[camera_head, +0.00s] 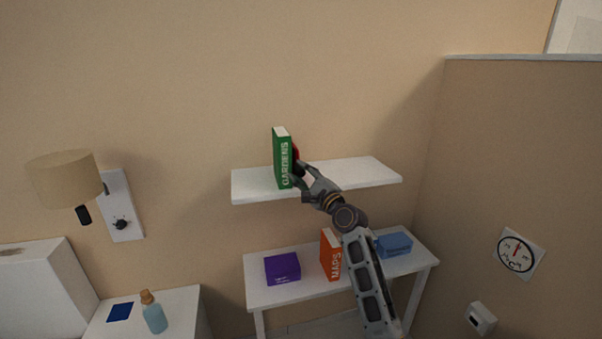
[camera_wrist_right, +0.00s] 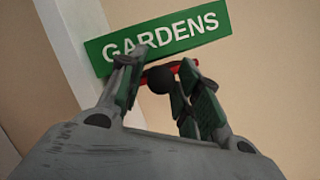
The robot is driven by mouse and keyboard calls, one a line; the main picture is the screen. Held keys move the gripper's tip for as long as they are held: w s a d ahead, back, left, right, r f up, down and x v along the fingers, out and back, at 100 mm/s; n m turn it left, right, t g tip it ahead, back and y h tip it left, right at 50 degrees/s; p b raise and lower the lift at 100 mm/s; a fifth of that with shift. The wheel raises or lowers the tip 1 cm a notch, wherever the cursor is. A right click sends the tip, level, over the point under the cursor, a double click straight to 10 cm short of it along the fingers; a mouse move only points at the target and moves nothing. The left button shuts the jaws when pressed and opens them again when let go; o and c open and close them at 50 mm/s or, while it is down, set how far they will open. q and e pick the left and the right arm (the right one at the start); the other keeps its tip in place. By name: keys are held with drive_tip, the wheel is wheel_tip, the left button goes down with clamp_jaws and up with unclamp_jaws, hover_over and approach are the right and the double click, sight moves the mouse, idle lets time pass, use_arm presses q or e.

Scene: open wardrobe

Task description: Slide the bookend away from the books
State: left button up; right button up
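A green book marked GARDENS (camera_head: 283,158) stands upright on the white wall shelf (camera_head: 350,174). A red piece (camera_head: 297,153), which looks like the bookend, shows just right of the book, mostly hidden behind my gripper. My right gripper (camera_head: 299,174) is at the bookend, close beside the book. In the right wrist view the GARDENS spine (camera_wrist_right: 205,32) lies past the fingertips. A round black knob (camera_wrist_right: 160,79) with red behind it (camera_wrist_right: 174,66) sits between the two parted fingers (camera_wrist_right: 162,72). Contact with the knob cannot be told. My left gripper is not in view.
The shelf right of my gripper is bare. Below, a white table (camera_head: 262,298) holds a purple box (camera_head: 282,268), an orange MAPS book (camera_head: 330,255) and a blue object (camera_head: 394,245). A lamp (camera_head: 66,176) is on the wall at left; a bottle (camera_head: 154,317) stands below it.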

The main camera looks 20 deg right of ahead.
drive_tip(key=shift+w+a, duration=0.1)
drive_tip(key=shift+w, duration=0.25)
drive_tip(key=shift+c, duration=0.2)
clamp_jaws()
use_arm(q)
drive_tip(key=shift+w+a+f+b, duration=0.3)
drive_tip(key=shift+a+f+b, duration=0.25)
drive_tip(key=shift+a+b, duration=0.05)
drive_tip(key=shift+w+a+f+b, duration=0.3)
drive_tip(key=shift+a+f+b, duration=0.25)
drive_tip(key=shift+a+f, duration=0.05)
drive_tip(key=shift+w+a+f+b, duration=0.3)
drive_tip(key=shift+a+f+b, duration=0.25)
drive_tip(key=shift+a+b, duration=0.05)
use_arm(e)
drive_tip(key=d, duration=1.5)
drive_tip(key=shift+d, duration=0.35)
drive_tip(key=shift+r, duration=0.1)
